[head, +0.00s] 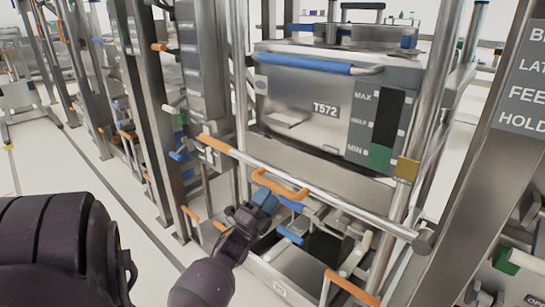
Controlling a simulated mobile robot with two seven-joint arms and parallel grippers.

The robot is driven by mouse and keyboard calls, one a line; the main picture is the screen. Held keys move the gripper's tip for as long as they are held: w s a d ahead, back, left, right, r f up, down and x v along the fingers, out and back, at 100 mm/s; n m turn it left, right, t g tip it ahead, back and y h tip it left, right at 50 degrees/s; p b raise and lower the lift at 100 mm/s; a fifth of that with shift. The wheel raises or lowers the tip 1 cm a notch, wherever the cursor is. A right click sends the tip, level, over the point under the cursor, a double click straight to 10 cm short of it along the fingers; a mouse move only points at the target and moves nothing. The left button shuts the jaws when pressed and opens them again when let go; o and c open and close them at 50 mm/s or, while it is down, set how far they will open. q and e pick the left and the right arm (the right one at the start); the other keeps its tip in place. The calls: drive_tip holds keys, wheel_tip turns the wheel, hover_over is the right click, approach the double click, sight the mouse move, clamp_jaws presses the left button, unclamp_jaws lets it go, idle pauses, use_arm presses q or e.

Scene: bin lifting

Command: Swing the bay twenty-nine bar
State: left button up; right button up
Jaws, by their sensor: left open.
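A long steel bar (320,185) lies across the front of a bay, sloping down to the right in the head view. It has an orange sleeve at its left end, a dark cap at its right end and an orange loop handle (281,184) below it. I cannot read a bay number twenty-nine. Behind the bar stands a grey metal bin (290,98) marked T572, with a blue-sleeved handle. My left gripper (264,203) is open just below the orange handle, close to it. Whether they touch is unclear. My right gripper is out of view.
Steel posts (241,90) flank the bay, and a sign panel (527,75) stands at the right. Blue and orange levers sit below the bar around my left gripper. More racks recede to the left. Light floor (70,175) is free at the left.

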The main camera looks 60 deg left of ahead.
use_arm(q)
drive_tip(key=v, duration=0.7)
drive_tip(key=shift+s, duration=0.2)
drive_tip(key=shift+f, duration=0.1)
idle(0.5)
